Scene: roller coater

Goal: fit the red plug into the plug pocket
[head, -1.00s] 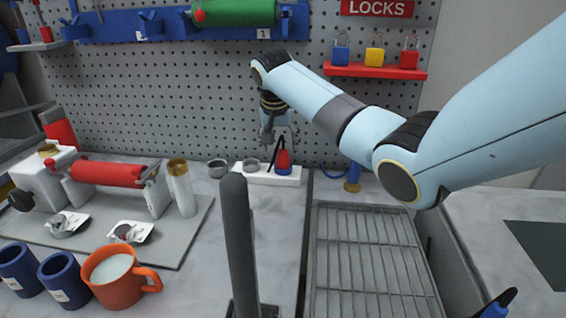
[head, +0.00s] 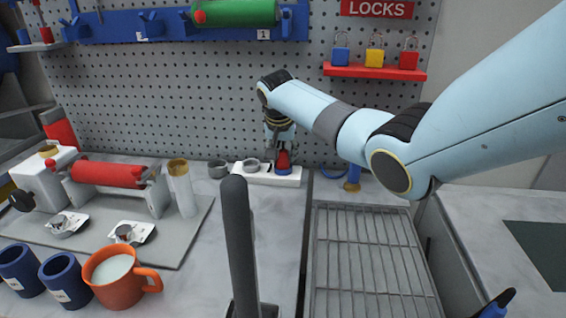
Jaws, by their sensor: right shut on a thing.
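The red plug (head: 284,160) stands upright at the back of the counter. Its lower end is at a blue base on the white holder (head: 288,181). My right gripper (head: 281,148) reaches down from above and is shut on the plug, its fingers small and partly hidden by the wrist. A grey ring (head: 251,165) sits on the same holder, left of the plug. I cannot make out for certain which recess is the plug pocket. My left gripper is not in view.
The roller coater with its red roller (head: 106,173) stands at left on a grey plate. Blue cups and an orange mug (head: 113,279) stand at front left. A wire rack (head: 364,263) lies right of centre.

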